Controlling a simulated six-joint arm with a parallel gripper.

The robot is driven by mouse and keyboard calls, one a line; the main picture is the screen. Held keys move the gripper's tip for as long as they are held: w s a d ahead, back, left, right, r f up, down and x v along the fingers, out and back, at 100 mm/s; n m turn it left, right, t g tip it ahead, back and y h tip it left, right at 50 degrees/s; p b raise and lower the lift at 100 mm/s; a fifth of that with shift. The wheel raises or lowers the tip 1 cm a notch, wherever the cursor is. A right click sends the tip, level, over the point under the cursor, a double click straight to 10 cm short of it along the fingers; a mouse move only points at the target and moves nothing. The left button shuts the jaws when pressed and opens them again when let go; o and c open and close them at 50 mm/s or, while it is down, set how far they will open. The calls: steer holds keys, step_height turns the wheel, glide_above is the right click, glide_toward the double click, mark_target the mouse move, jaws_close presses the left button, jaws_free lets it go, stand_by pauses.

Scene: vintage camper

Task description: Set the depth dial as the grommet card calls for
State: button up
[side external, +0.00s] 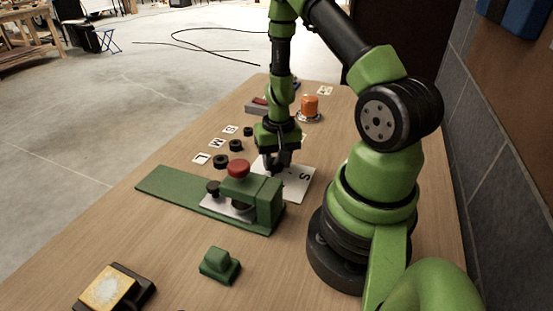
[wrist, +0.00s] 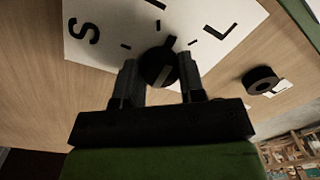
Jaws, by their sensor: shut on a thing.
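The depth dial is a black knob (wrist: 158,66) on a white plate (wrist: 100,52) marked S, M and L with short ticks. The plate also shows in the side view (side external: 300,187), where my gripper hides the knob. My gripper (wrist: 160,88) is shut on the knob, one finger on each side. The knob's black pointer (wrist: 170,42) appears to lie between the M and L ticks. A small card (side external: 325,90) lies at the far end of the table; its marking is too small to read, and I cannot tell whether it is the grommet card.
Black grommets (side external: 221,161) lie beside lettered cards (side external: 201,158) at left. A green press (side external: 265,205) with a red knob (side external: 237,168) stands close in front of the dial. An orange button (side external: 309,104) is behind. A green block (side external: 219,264) and a pad (side external: 108,289) stand nearer.

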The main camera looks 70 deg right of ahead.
steer(key=m, duration=0.6)
steer(key=shift+w+d+r+m, duration=0.1)
steer(key=shift+w+m, duration=0.05)
steer(key=shift+m, duration=0.25)
stand_by(0.4)
steer(key=o, duration=0.9)
